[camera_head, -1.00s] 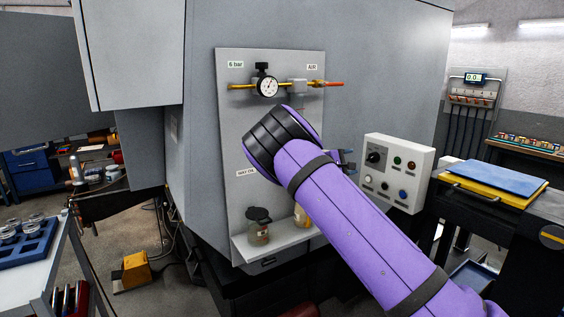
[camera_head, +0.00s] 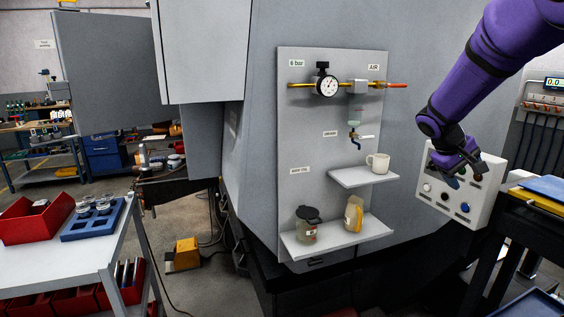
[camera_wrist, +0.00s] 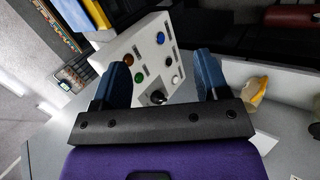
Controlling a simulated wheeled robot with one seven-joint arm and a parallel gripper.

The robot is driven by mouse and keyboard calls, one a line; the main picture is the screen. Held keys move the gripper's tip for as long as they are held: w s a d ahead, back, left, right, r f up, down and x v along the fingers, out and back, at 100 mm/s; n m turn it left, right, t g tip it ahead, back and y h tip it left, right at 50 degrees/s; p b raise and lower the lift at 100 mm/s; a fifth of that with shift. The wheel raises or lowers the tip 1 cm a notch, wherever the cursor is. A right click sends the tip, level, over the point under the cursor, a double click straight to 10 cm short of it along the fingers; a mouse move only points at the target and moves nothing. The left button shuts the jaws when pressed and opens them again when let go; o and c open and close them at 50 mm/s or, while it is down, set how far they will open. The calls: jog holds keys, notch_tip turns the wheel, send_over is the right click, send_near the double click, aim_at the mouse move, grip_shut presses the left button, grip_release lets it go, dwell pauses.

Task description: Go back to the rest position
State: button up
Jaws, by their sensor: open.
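My gripper (camera_head: 459,174) hangs from my raised purple arm at the right of the head view, in front of the white control box (camera_head: 484,206). In the wrist view my gripper (camera_wrist: 162,82) shows two blue fingers spread apart with nothing between them. The control box (camera_wrist: 128,52) with its knob and coloured buttons lies beyond the fingers. From these views I cannot tell how near the fingertips are to the box.
The grey panel (camera_head: 287,120) holds a gauge (camera_head: 326,86) and a drain valve (camera_head: 355,140). A white mug (camera_head: 378,163) stands on the upper shelf. A cart (camera_head: 85,262) stands left.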

jog(key=s+a+r+t+y, duration=0.1)
jog(key=s+a, duration=0.4)
jog(key=s, duration=0.6)
jog(key=s+a+r+m+t+y, duration=0.1)
jog(key=s+a+r+y, duration=0.2)
jog(key=s, duration=0.8)
jog(key=s+a+r+t+y, duration=0.2)
jog(key=s+a, duration=0.5)
jog(key=s, duration=0.4)
jog(key=shift+a+r+m+y, duration=0.15)
jog(key=shift+r+m+y, duration=0.25)
jog(key=shift+y, duration=0.4)
